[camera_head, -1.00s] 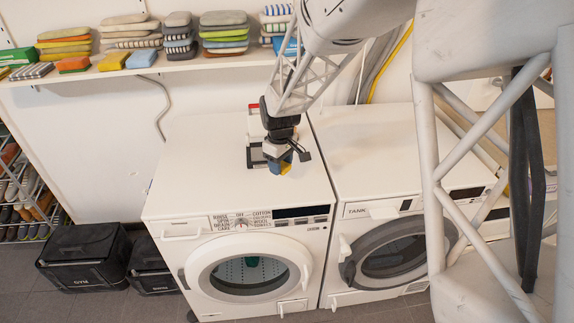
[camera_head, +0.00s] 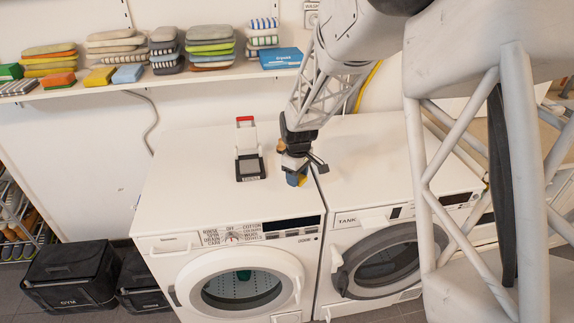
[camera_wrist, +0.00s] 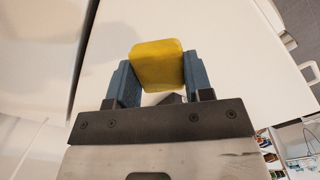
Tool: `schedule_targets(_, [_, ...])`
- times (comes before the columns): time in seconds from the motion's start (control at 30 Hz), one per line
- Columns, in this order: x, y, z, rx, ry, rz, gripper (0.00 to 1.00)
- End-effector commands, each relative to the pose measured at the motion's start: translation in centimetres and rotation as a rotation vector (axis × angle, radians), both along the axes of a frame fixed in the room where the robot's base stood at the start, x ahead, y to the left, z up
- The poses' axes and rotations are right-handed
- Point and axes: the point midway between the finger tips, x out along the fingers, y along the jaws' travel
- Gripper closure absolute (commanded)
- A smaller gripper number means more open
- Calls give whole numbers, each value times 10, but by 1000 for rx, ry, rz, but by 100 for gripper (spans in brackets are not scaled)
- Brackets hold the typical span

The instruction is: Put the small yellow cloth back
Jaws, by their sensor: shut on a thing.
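The small yellow cloth (camera_wrist: 157,65) is a folded, rounded block between the two blue fingers of my gripper (camera_wrist: 160,82) in the wrist view. The fingers touch it on both sides and it sticks out past their tips. In the head view my gripper (camera_head: 297,179) is above the right part of the left washing machine's top, near the seam between the two machines. The cloth is mostly hidden there behind the fingers. A wall shelf (camera_head: 165,79) at the upper left bears stacks of folded cloths, with another yellow cloth (camera_head: 100,77) among the low ones at the front.
A black and white device with a red top (camera_head: 249,160) stands on the left washing machine (camera_head: 190,180), left of my gripper. The right washing machine's (camera_head: 375,160) top looks clear. A blue box (camera_head: 281,58) lies at the shelf's right end, near my arm. Black bags (camera_head: 70,277) stand on the floor.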

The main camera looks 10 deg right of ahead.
Motion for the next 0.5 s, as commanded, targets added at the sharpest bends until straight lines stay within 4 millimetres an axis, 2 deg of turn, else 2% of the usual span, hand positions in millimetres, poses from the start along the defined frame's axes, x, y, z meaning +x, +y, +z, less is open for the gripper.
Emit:
schedule_targets(0.27, [8, 0, -1, 0, 0, 0, 79])
schedule_targets(0.5, [35, 1, -4, 0, 0, 0, 79])
